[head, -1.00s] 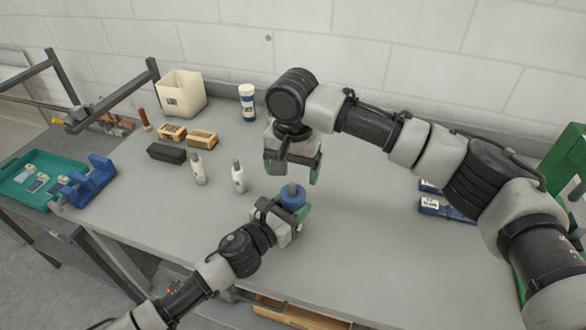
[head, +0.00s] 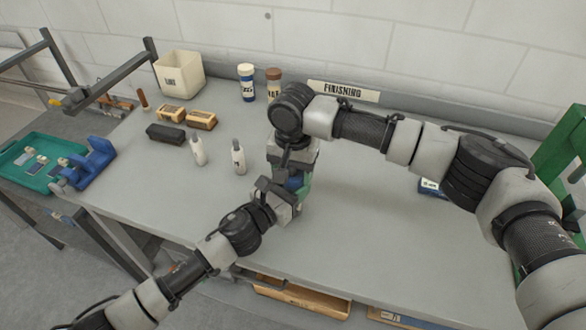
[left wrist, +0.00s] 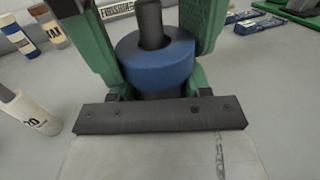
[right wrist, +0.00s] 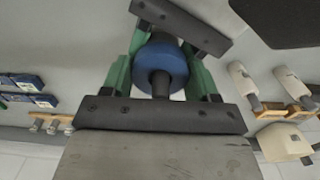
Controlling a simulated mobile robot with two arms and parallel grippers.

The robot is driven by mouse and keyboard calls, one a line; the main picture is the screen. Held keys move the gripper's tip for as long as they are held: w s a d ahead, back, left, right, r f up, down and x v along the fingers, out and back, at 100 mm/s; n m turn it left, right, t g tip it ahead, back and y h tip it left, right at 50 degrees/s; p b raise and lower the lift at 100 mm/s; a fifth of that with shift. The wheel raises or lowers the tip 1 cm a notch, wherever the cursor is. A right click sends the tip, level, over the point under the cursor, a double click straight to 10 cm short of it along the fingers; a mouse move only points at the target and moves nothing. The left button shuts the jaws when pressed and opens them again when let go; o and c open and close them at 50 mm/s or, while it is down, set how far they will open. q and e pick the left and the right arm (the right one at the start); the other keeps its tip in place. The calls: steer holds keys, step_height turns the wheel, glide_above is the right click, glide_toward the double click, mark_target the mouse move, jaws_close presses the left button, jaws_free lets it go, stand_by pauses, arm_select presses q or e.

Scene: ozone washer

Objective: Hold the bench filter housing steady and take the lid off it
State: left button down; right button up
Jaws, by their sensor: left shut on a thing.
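The bench filter housing shows as a blue round part with a dark post through its top in the left wrist view (left wrist: 158,62) and the right wrist view (right wrist: 160,68). In the head view only a blue patch (head: 294,183) shows between my grippers. I cannot tell where the lid meets the body. My left gripper (head: 287,190) is shut on the housing from the front, with its green fingers on both sides. My right gripper (head: 291,170) points down from above. Its green fingers stand open on either side of the blue part, and the dark post lies between them.
Two white bottles (head: 238,158) stand left of my grippers. Behind them are a dark block (head: 165,134), wooden brushes (head: 201,119), a cream bin (head: 180,72) and two jars (head: 246,83). Blue boxes (head: 430,187) lie right, beneath my right arm. The bench centre is mostly clear.

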steer(key=c, duration=0.4)
steer(key=o, duration=1)
steer(key=shift+r, duration=2.3)
arm_select(q)
steer(key=shift+c, duration=2.1)
jaws_free()
